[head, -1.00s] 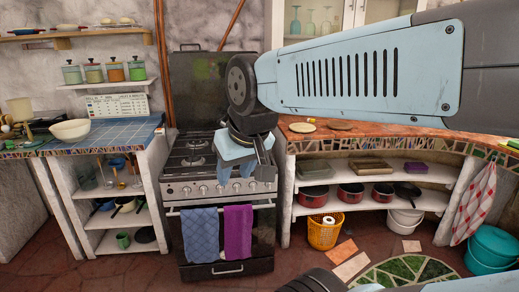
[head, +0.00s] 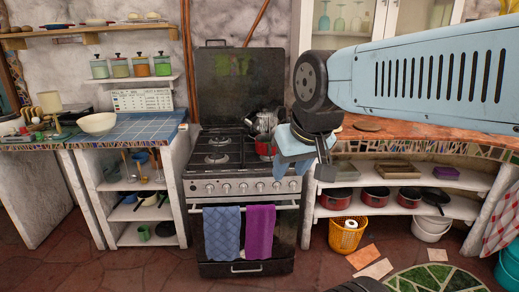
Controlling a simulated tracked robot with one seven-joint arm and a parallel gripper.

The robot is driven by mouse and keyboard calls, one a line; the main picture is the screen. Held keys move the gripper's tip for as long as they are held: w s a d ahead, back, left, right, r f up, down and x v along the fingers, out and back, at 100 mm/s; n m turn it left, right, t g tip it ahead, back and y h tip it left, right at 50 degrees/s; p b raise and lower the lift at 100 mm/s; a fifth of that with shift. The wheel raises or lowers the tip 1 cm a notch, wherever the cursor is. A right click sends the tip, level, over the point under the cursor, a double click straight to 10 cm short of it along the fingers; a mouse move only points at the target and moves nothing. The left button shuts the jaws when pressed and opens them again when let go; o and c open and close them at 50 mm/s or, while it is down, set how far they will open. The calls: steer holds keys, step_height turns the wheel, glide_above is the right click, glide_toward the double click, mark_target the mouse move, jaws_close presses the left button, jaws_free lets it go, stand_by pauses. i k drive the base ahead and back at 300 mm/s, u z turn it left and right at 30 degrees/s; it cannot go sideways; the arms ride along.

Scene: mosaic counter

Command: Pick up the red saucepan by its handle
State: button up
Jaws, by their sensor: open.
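A red saucepan (head: 264,146) sits on the right side of the stove top, partly hidden by my gripper. I cannot make out its handle. My gripper (head: 293,173) is open and points down in front of the stove's right edge, just right of this saucepan in the picture. Nothing shows between its fingers. Several more red pans stand on the shelf under the right counter, among them one at the left (head: 331,199) and one in the middle (head: 375,196).
A metal kettle (head: 265,120) stands behind the red saucepan on the stove (head: 225,160). Blue (head: 222,232) and purple (head: 260,230) towels hang on the oven front. The left burners are clear. An orange basket (head: 346,236) stands on the floor at right.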

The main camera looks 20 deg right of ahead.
mark_target(264, 146)
steer(key=u, duration=0.05)
steer(key=i, duration=1)
steer(key=z, duration=0.05)
